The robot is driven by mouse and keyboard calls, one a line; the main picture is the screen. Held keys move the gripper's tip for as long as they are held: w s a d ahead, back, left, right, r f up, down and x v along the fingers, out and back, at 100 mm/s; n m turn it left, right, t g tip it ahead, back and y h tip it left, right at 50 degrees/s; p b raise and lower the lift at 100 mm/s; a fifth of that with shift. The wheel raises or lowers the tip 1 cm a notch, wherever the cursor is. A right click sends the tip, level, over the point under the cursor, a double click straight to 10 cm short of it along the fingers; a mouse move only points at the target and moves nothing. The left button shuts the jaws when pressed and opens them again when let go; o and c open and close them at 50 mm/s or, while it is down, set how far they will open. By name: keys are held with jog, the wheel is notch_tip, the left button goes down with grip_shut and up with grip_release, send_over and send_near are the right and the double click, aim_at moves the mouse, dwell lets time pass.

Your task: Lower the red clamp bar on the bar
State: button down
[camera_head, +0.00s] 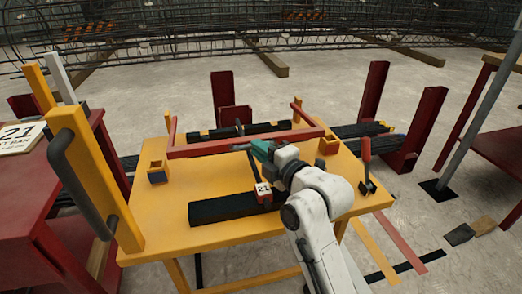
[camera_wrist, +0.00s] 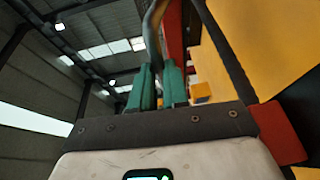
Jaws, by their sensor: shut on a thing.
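The red clamp bar (camera_head: 215,147) runs level across the yellow table (camera_head: 175,215), from left to right. Dark bars (camera_head: 265,128) lie behind it; I cannot tell whether it touches them. My gripper (camera_head: 258,150) is at the middle of the clamp bar, on its near side. In the wrist view my gripper (camera_wrist: 158,85) has its teal fingers shut on a grey curved handle (camera_wrist: 153,30). A red part (camera_wrist: 173,35) shows just beyond the handle. The fingers and arm hide where the handle joins the clamp bar.
A black block (camera_head: 225,207) and a small "21" tag (camera_head: 263,189) are at the table's front. A red lever (camera_head: 367,160) stands at the right. A yellow post (camera_head: 95,170) with a dark handle rises at the left.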

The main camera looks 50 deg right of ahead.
jog(key=c, duration=1.1)
grip_release()
jog(key=p+v, duration=0.1)
jog(key=v, duration=0.9)
jog(key=shift+s+p, duration=0.35)
jog(key=shift+s, duration=0.05)
